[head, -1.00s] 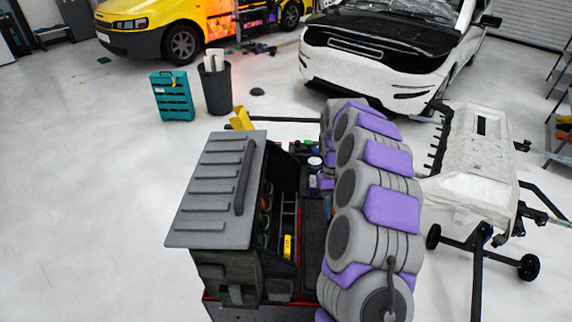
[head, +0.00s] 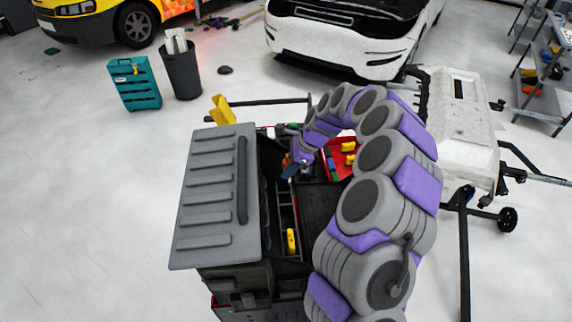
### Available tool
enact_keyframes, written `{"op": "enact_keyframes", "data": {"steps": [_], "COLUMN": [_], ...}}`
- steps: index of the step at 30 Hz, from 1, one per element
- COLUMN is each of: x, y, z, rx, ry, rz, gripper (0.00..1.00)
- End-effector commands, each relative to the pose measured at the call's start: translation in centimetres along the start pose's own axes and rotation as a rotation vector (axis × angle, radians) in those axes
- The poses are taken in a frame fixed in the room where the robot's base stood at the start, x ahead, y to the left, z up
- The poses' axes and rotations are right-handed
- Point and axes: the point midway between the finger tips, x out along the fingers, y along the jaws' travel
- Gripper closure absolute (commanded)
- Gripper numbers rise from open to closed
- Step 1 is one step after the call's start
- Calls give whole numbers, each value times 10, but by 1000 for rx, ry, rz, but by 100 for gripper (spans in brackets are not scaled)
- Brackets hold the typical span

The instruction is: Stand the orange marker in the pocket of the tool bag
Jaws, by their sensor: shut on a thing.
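The tool bag (head: 232,284) is a dark box-like bag with a grey ribbed panel (head: 215,190) on its left, standing on a cart in the middle of the head view. Its open inside shows narrow dark compartments and a yellow item (head: 291,241). My gripper (head: 290,168) is at the far end of the bag's opening, pointing down and left. It is shut on a small orange thing (head: 286,160), which looks like the orange marker. The marker's lower part and its tilt cannot be made out. I cannot tell which pocket lies under it.
A red tray (head: 326,166) with yellow and blue items sits right of my gripper, partly behind my arm. A white bumper (head: 462,125) on a stand is to the right. A teal case (head: 135,84) and black bin (head: 182,72) stand behind left. The floor at left is clear.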

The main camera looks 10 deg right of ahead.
Motion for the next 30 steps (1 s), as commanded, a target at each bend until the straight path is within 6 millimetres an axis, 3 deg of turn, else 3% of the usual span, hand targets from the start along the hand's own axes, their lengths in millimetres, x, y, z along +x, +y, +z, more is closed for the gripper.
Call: {"op": "enact_keyframes", "data": {"steps": [5, 13, 30], "x": [0, 5, 53], "y": [-3, -5, -2], "z": [4, -8, -25], "rx": [73, 83, 79], "ry": [-2, -9, -3], "rz": [-39, -40, -40], "gripper": [96, 96, 96]}}
